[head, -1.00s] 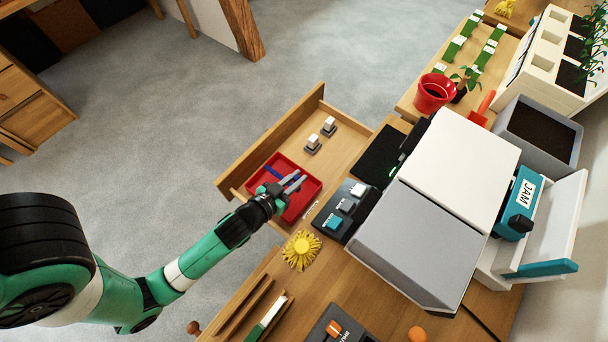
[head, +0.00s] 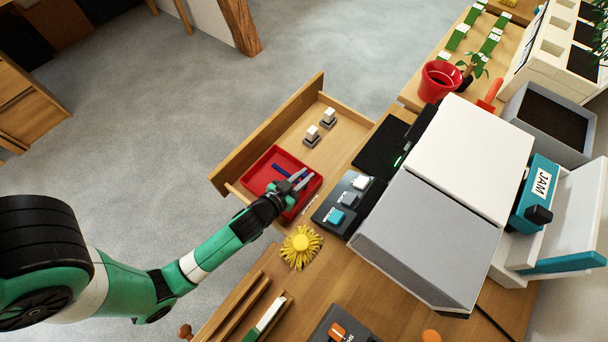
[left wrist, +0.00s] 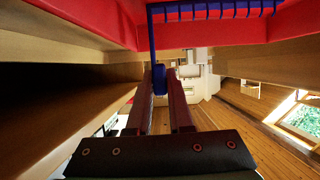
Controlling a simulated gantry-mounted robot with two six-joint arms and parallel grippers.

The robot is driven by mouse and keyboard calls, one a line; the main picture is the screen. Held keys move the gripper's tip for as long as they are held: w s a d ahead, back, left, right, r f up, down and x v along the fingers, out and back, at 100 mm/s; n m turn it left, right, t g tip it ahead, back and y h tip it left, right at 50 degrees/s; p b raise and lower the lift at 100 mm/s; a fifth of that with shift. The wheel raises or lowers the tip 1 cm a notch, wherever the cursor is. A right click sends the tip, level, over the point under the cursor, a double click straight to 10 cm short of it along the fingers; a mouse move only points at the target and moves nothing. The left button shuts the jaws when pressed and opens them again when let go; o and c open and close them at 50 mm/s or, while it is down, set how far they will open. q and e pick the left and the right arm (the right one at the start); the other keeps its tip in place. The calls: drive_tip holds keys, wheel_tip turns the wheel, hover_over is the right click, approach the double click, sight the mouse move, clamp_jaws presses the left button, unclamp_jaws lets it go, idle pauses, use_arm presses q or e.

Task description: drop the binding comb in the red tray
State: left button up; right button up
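The red tray (head: 258,184) sits in the open wooden drawer. The blue binding comb (head: 281,171) shows as a short blue strip within the tray's outline, partly hidden by my left gripper (head: 300,180). My left gripper is over the tray, its two fingers apart. In the left wrist view the toothed blue comb (left wrist: 222,8) lies across the red tray (left wrist: 92,16), and a blue end piece reaches down near the fingertips (left wrist: 166,75). I cannot tell whether it touches them. My right gripper is not in view.
Two white-topped stamps (head: 312,136) stand in the drawer (head: 340,136) beyond the tray. A yellow pompom-like object (head: 301,246) and a dark panel with buttons (head: 341,204) are on the desk beside it. A large grey-white box (head: 425,235) stands farther right.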

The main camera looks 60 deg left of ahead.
use_arm(q)
drive_tip(key=o, duration=0.4)
drive_tip(key=shift+s+r, duration=0.1)
drive_tip(key=shift+r, duration=0.15)
drive_tip(key=p+v, duration=0.1)
drive_tip(key=v, duration=1.1)
